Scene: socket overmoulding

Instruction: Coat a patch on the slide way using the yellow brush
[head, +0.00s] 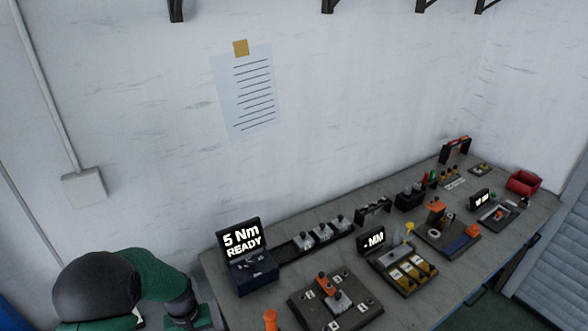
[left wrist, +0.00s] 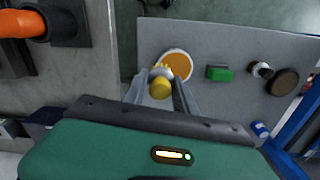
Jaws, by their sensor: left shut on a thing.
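The yellow brush (left wrist: 160,88) is in the left wrist view, seen nearly end-on. My left gripper (left wrist: 158,82) is shut on it, one grey finger on each side. A round dish with an orange filling (left wrist: 177,62) lies just beyond the brush on a grey board (left wrist: 215,42); I cannot tell whether the brush touches it. In the head view, my left arm is at the lower left and its fingers are hidden or out of frame. I cannot identify the slide way for certain in either view. My right gripper is not in view.
On the grey board are a green block (left wrist: 219,74) and a brown round-headed tool (left wrist: 283,83). An orange part (left wrist: 18,24) is at the upper left. In the head view, the workbench (head: 215,270) carries a display box (head: 245,258) and several fixtures along the wall.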

